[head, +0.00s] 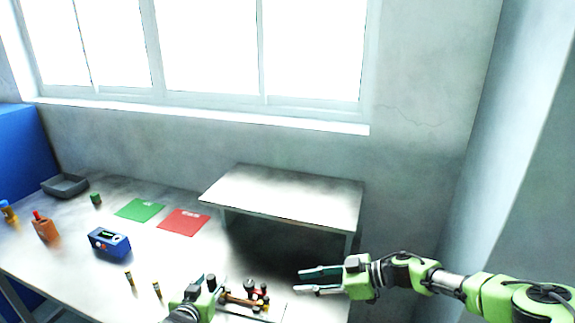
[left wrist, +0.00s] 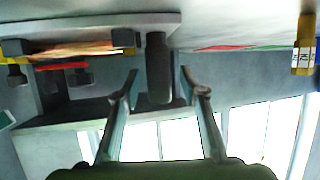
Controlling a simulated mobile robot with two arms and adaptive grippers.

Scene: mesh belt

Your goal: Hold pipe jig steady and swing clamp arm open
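The pipe jig (head: 268,306) lies on the table at the bottom middle of the head view, with a copper-coloured pipe (head: 240,300) and dark and red clamp parts (head: 250,285). In the left wrist view, which is upside down, the jig's plate (left wrist: 90,19) is at the upper left, with a dark round post (left wrist: 158,65) standing from it. My left gripper (head: 205,288) is at the jig's left end. Its open fingers stand either side of the post, with gaps visible. My right gripper (head: 298,281) is open and empty, just right of the jig. The clamp arm's position is unclear.
A raised white shelf (head: 290,193) stands behind the jig. Green (head: 139,210) and red (head: 184,222) mats, a blue device (head: 109,242), an orange bottle (head: 45,228), a grey tray (head: 65,186) and two small brass cylinders (head: 130,279) are on the table's left part.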

